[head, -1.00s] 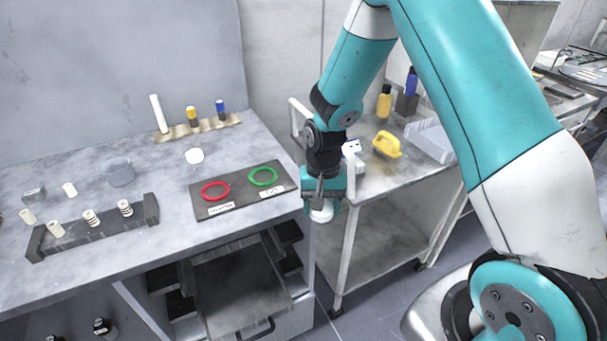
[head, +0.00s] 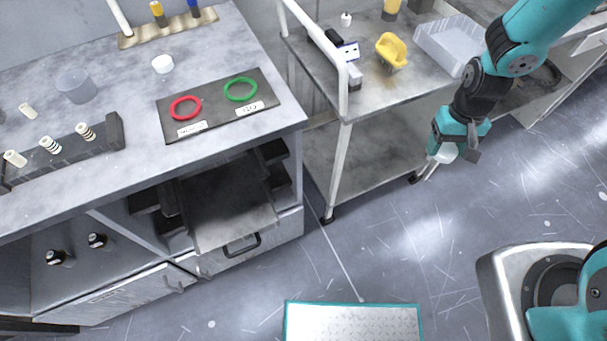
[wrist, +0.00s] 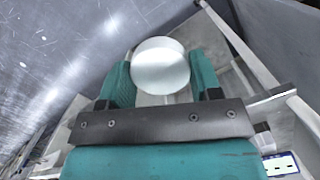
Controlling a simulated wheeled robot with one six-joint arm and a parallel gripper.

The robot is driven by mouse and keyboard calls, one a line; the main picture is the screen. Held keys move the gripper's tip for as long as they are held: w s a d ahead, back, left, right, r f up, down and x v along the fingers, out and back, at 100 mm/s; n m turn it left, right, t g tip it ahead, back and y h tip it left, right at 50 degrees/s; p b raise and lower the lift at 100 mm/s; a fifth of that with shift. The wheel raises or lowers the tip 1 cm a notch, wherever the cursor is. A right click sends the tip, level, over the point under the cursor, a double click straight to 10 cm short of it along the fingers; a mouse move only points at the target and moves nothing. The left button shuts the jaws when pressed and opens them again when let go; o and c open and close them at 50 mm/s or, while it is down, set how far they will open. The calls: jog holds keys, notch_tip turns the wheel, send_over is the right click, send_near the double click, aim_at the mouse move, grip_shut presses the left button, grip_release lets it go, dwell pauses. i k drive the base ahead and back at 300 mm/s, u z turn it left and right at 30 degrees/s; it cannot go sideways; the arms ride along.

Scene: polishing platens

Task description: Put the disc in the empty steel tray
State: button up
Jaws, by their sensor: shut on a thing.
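My gripper (head: 459,146) is shut on a white disc (wrist: 160,66), a short round piece that sits between its two teal fingers in the wrist view. In the head view the disc (head: 446,154) shows below the gripper, held in the air over the floor, right of the cart. I cannot clearly make out an empty steel tray; a dark shallow tray-like thing (head: 543,77) lies partly hidden behind my arm at the right.
The cart (head: 375,108) bears a yellow tool (head: 391,51) and a pale clear bin (head: 448,46). Open floor lies below my gripper.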

aim_at(258, 219)
jog(key=z, duration=2.05)
jog(key=k, duration=1.85)
jog(key=u, duration=1.8)
jog(key=i, duration=0.5)
jog(key=z, duration=0.05)
